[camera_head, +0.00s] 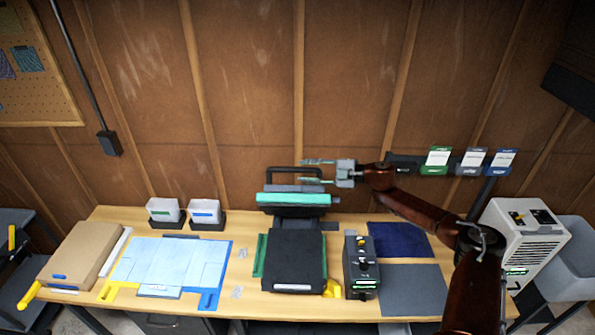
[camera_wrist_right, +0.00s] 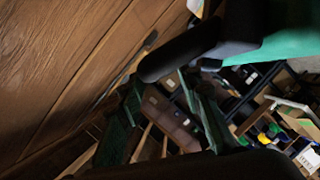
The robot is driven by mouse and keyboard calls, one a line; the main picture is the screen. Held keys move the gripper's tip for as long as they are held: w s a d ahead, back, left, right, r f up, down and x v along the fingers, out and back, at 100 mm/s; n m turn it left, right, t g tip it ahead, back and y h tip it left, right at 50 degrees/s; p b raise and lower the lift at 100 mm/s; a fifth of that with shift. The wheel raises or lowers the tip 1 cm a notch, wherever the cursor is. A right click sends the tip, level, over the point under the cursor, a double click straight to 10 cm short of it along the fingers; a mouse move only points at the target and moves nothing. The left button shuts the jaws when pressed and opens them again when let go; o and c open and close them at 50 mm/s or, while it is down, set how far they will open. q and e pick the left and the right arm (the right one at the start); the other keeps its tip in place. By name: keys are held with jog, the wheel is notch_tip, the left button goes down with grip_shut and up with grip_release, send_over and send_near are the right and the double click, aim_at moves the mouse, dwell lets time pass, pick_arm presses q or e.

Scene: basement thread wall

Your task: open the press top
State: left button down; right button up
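The press stands at the middle of the table. Its top (camera_head: 293,198), a grey and teal-green plate, is raised and tipped back above the black lower pad (camera_head: 297,255). A black bar handle (camera_head: 285,168) rises from the top's upper edge. My right gripper (camera_head: 307,172) is open at the handle's right end, its two fingers apart, one above and one below it. In the right wrist view the fingers (camera_wrist_right: 160,85) are spread, with the black handle (camera_wrist_right: 185,52) across their tips and the teal plate (camera_wrist_right: 285,42) beyond. I cannot tell whether they touch. My left gripper is out of view.
A control box (camera_head: 361,262) stands right of the press, beside a dark blue cloth (camera_head: 402,239) and a grey mat (camera_head: 412,290). A light blue sheet (camera_head: 170,264) and a cardboard box (camera_head: 85,253) lie left. The wooden wall (camera_head: 345,100) is close behind.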

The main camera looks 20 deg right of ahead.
jog(key=v, duration=0.7)
jog(key=shift+s+d, duration=0.2)
jog(key=shift+r, duration=0.1)
